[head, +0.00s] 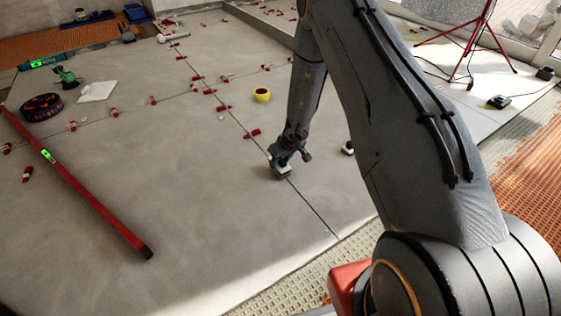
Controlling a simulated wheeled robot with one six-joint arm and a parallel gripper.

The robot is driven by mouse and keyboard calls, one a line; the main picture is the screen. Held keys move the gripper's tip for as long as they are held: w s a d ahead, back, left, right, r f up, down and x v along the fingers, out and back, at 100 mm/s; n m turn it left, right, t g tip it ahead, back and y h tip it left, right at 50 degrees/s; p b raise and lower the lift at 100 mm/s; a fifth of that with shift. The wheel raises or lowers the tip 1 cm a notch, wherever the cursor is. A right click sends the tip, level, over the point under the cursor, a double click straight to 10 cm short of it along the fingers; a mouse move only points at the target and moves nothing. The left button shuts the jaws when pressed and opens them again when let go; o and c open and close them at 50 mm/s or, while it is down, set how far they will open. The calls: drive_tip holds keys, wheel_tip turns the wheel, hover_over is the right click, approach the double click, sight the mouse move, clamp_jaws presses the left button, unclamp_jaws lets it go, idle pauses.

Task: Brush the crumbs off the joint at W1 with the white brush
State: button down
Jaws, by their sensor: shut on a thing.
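My gripper (284,160) is low over the grey tiles, at the long joint (310,207) that runs from the upper left to the lower right. It is shut on a small whitish thing, which looks like the white brush (285,169). The brush is at or just above the joint; I cannot tell whether it touches the tile. The gripper hides part of the brush and the joint beneath. Crumbs are too small to make out, and no W1 mark is readable.
Red clips, one of them (252,134) behind my gripper, dot the joints. A yellow tape roll (262,95) lies farther back. A red level (75,180) lies at left. A small black-and-white object (348,148) is right of my gripper.

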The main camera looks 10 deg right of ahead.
sight(287, 169)
drive_tip(key=shift+f+b, duration=0.25)
drive_tip(key=shift+b, duration=0.1)
drive_tip(key=shift+s, duration=0.1)
idle(0.4)
drive_tip(key=shift+s+f+b, duration=0.1)
drive_tip(key=shift+b, duration=0.35)
drive_tip(key=shift+s+d+b, duration=0.3)
drive_tip(key=shift+s+b, duration=0.55)
drive_tip(key=shift+b, duration=0.3)
drive_tip(key=shift+s+d+b, duration=0.1)
drive_tip(key=shift+s+b, duration=0.05)
drive_tip(key=shift+b, duration=0.15)
drive_tip(key=shift+s+f, duration=0.1)
drive_tip(key=shift+s, duration=0.05)
drive_tip(key=shift+s+d+b, duration=0.25)
drive_tip(key=shift+s+b, duration=0.5)
drive_tip(key=shift+b, duration=0.7)
drive_tip(key=shift+s+r, duration=0.15)
drive_tip(key=shift+r, duration=0.05)
